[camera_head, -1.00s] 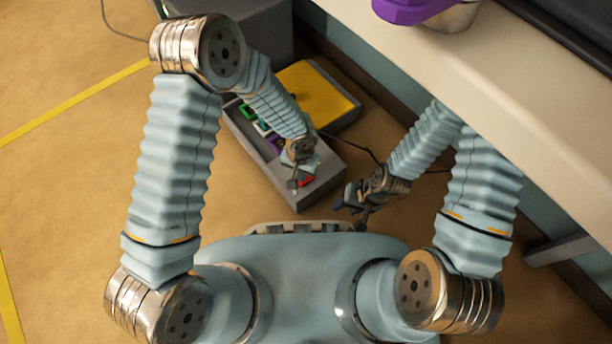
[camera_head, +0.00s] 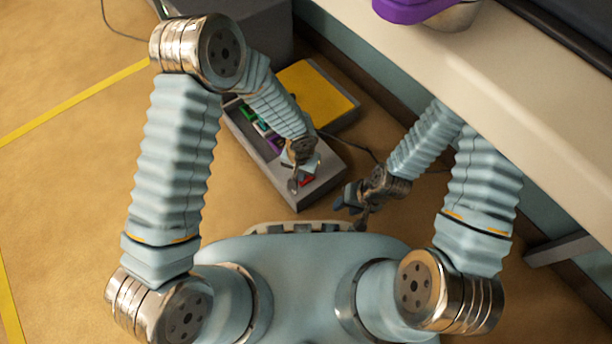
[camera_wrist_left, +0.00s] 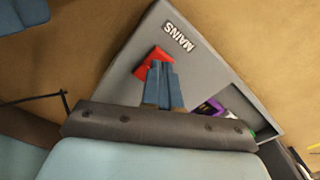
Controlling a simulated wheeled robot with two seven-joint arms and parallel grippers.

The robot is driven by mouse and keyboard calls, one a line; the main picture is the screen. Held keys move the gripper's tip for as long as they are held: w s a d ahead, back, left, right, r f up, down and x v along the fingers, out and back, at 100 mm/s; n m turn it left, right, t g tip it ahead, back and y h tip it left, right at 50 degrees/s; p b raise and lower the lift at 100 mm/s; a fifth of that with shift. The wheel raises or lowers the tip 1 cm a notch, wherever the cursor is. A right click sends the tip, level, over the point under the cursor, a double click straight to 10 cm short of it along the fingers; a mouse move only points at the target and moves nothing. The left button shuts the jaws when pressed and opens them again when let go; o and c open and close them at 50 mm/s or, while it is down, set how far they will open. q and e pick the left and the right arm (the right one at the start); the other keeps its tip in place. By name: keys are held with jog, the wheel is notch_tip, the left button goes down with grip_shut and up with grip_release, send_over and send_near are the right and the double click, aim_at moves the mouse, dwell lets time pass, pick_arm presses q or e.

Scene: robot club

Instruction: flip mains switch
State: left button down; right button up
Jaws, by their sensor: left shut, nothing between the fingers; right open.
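The mains switch is a red rocker (camera_wrist_left: 152,64) beside the "MAINS" label (camera_wrist_left: 178,37) on a grey box (camera_wrist_left: 135,84) in the left wrist view. My right gripper (camera_head: 349,204) is open and empty, to the right of the box.
The box has a tray of coloured items (camera_head: 262,128), some purple and green. A yellow panel (camera_head: 318,95) lies behind it. A dark cable runs right of the box. A pale bench (camera_head: 480,80) bearing a purple item (camera_head: 420,10) overhangs at right. Floor at left is clear.

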pick_arm(q)
jog(key=shift+f+b, duration=0.95)
dwell(0.3)
jog(key=shift+r, duration=0.1)
jog(key=shift+r+p, duration=2)
jog(key=shift+r, duration=1.45)
